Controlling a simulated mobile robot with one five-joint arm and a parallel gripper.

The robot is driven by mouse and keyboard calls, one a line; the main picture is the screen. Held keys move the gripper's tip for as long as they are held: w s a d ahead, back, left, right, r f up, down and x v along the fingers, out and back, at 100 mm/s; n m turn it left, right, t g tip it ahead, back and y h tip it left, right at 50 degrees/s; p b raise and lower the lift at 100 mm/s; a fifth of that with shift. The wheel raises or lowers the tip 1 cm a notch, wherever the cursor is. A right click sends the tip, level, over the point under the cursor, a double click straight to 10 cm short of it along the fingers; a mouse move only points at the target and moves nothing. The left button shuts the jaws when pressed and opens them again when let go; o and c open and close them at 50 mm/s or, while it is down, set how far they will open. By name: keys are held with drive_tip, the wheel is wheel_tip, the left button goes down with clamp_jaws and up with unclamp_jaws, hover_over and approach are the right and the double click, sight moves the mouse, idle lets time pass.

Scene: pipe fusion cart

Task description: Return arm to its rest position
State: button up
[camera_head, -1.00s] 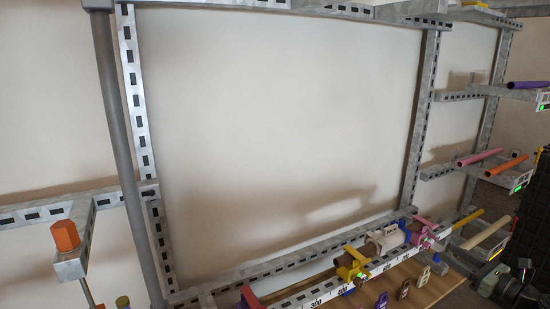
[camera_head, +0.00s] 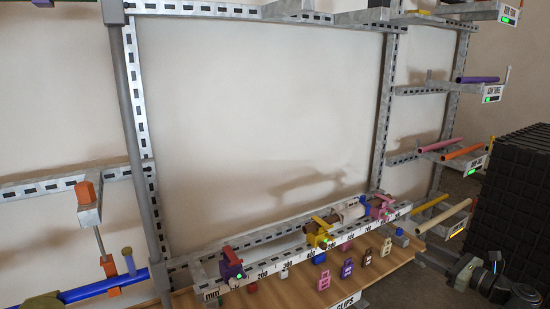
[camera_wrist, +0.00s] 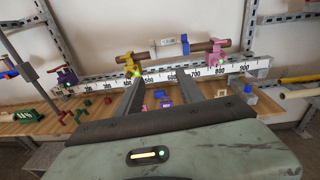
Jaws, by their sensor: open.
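My gripper (camera_wrist: 162,92) shows in the wrist view with its two fingers apart and nothing between them. It faces the cart's ruler rail (camera_wrist: 160,75) and the wooden shelf below it. The fingertips overlap the rail in the picture; I cannot tell how far in front of it they are. The rail (camera_head: 290,250) there carries a purple clamp (camera_head: 231,265), a yellow clamp (camera_head: 319,233) and a pink clamp (camera_head: 380,208). A brown and pale pipe (camera_head: 345,216) lies across the yellow and pink clamps.
Racks at the right hold an orange pipe (camera_head: 462,152), a purple pipe (camera_head: 478,79) and a beige pipe (camera_head: 443,217). A black crate stack (camera_head: 515,190) stands far right. A blue pipe (camera_head: 95,290) is at lower left.

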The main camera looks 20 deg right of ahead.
drive_tip(key=w+a+f+n+g+y+p, duration=0.1)
drive_tip(key=w+a+f+n+g, duration=0.3)
drive_tip(key=a, duration=0.4)
drive_tip(key=w+a+f+n+g+y, duration=0.1)
drive_tip(key=w+a+f+n+g, duration=0.25)
drive_tip(key=a, duration=0.55)
drive_tip(key=w+a+f+n+g+p, duration=0.1)
drive_tip(key=w+a+f+n+g, duration=0.2)
drive_tip(key=a+n, duration=0.4)
drive_tip(key=s+a+f+n+g+h+p, duration=0.1)
drive_tip(key=a+f+n+g+h, duration=0.2)
drive_tip(key=a+n, duration=0.6)
drive_tip(key=s+a+f+n+g+h+p, duration=0.1)
drive_tip(key=s+a+f+n+g+h, duration=0.1)
drive_tip(key=a+n, duration=0.6)
drive_tip(key=a+f+g+h, duration=0.1)
drive_tip(key=a+f+h, duration=0.1)
drive_tip(key=a, duration=0.3)
drive_tip(key=shift+f+n, duration=0.3)
drive_tip(key=shift+n, duration=0.05)
drive_tip(key=shift+a, duration=0.15)
